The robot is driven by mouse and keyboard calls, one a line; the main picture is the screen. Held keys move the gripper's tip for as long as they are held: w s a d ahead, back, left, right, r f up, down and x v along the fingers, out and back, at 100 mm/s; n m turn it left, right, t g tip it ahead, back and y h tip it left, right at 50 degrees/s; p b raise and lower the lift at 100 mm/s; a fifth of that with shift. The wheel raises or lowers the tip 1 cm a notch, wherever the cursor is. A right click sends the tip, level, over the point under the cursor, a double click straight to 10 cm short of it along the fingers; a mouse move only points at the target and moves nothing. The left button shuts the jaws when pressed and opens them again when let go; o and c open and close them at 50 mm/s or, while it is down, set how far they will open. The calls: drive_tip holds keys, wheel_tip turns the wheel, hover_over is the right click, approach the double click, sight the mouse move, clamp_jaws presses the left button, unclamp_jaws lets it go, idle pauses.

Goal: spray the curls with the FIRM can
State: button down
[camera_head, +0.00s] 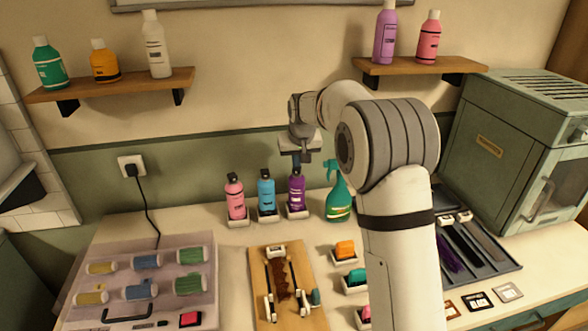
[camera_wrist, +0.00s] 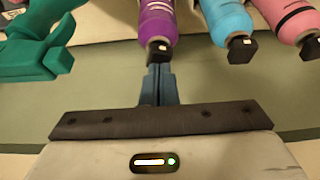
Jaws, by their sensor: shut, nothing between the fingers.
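Three spray cans stand in white holders at the back of the counter: a pink can (camera_head: 235,200), a blue can (camera_head: 266,195) and a purple can (camera_head: 296,194). Their labels are too small to read, so I cannot tell which says FIRM. A brown lock of hair (camera_head: 281,280), likely the curls, lies on a wooden board (camera_head: 262,258) at the front. My gripper (camera_head: 297,160) is shut and empty, just above the purple can. In the wrist view, its closed fingers (camera_wrist: 158,85) line up with the purple can's black top (camera_wrist: 158,50); contact is unclear.
A green trigger bottle (camera_head: 339,195) stands right of the purple can. A roller tray (camera_head: 212,275) lies at left, with orange and green clips (camera_head: 345,250) in holders right of the board. A dark tray (camera_head: 478,258) and a green cabinet (camera_head: 500,150) are at right.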

drive_tip(key=shift+f, duration=0.25)
drive_tip(key=shift+r, duration=0.1)
drive_tip(key=shift+r+p, duration=2.4)
drive_tip(key=shift+r, duration=1.15)
